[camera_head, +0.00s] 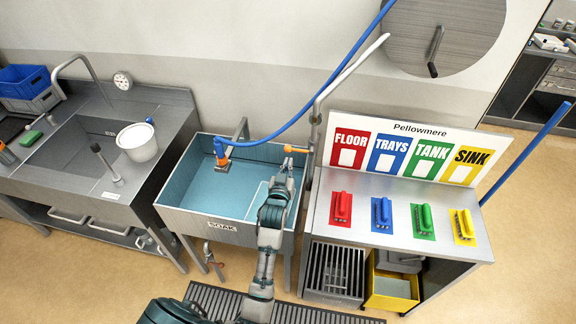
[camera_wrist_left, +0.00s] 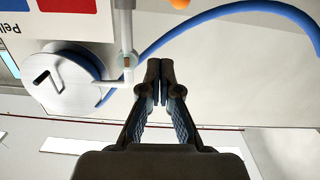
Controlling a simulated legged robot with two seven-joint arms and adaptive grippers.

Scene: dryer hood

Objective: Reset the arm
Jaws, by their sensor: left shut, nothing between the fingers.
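My left arm reaches up from the bottom middle of the head view. Its gripper (camera_head: 287,168) is over the right side of the blue SOAK basin (camera_head: 190,222), near the orange valve handle (camera_head: 297,149). In the left wrist view the two dark fingers (camera_wrist_left: 160,78) meet at their tips with nothing between them. That view shows a blue hose (camera_wrist_left: 215,12) and a round reel (camera_wrist_left: 66,80) beyond the fingers. My right gripper is not in view.
A bench (camera_head: 350,237) right of the basin carries red, blue, green and yellow brushes. A steel sink with a white bucket (camera_head: 138,142) stands left. A blue hose (camera_head: 310,100) runs from above to the basin's orange nozzle (camera_head: 221,153). A floor grate (camera_head: 290,312) lies in front.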

